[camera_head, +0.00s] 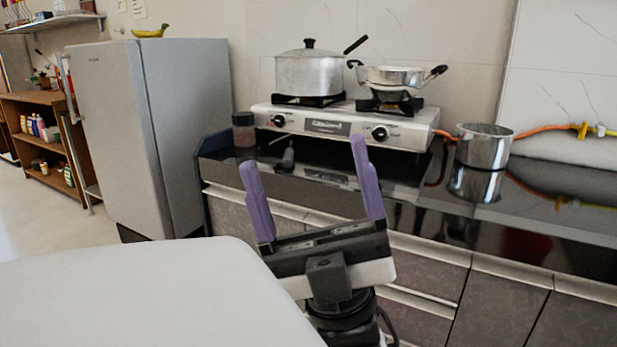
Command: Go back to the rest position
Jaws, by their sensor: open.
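My gripper (305,172) is in the lower middle of the head view, with its two purple fingers pointing up and spread wide apart. It is open and nothing is between the fingers. It is in front of the dark counter (540,225), and its fingertips overlap the counter in the picture. I cannot tell how far it is from the counter edge. No clay waterpot shows in this view.
A gas stove (340,127) on the counter bears a lidded pot (308,75) and a pan (393,76). A metal pot (484,146) stands right of it, a small jar (243,130) left. A grey fridge (150,130) and wooden shelves (40,97) stand left. Floor shows far left.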

